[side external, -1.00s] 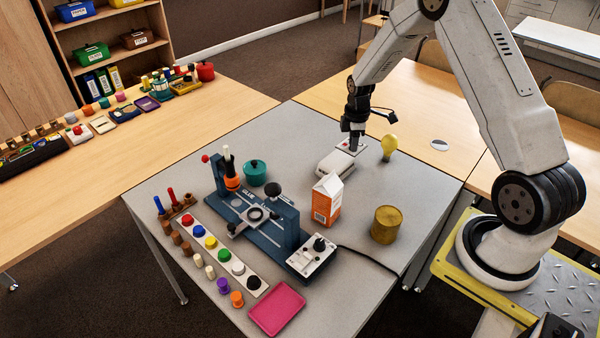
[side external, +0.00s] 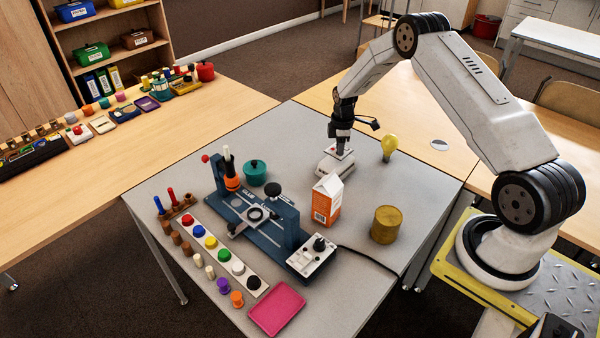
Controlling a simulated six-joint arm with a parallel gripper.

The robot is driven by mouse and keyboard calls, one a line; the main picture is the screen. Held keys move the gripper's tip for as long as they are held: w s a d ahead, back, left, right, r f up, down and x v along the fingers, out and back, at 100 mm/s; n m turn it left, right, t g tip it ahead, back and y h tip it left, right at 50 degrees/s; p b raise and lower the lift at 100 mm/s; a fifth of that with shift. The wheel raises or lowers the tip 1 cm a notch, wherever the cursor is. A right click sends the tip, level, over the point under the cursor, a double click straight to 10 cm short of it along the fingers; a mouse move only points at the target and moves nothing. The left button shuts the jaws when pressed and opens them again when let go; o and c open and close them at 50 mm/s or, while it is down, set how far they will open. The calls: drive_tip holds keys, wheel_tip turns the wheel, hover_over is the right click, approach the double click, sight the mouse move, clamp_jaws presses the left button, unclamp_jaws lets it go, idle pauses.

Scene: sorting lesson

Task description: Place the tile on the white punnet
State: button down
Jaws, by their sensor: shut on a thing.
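The white punnet (side external: 326,169) stands on the grey table behind the orange and white carton, which hides part of its near side. My gripper (side external: 341,150) points down over the punnet's far part. It is shut on the tile (side external: 343,156), a small pale piece with a little red showing, seen at the fingertips. The tile is small and partly hidden by the gripper. I cannot tell whether it touches the punnet.
The orange and white carton (side external: 327,200) stands close in front of the punnet. A yellow bulb (side external: 389,147) is to its right and a gold tin (side external: 386,224) nearer. A blue fixture (side external: 285,228), a teal pot (side external: 255,173) and a pink tray (side external: 277,307) lie to the left and front.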

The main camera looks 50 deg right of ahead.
drive_tip(key=shift+w+f, duration=0.1)
drive_tip(key=shift+f, duration=0.05)
drive_tip(key=shift+w+d+f, duration=0.1)
drive_tip(key=shift+f, duration=1.55)
drive_tip(key=shift+f, duration=0.15)
drive_tip(key=shift+c, duration=2.4)
unclamp_jaws()
wheel_tip(320, 180, up, 12)
drive_tip(key=shift+r, duration=0.15)
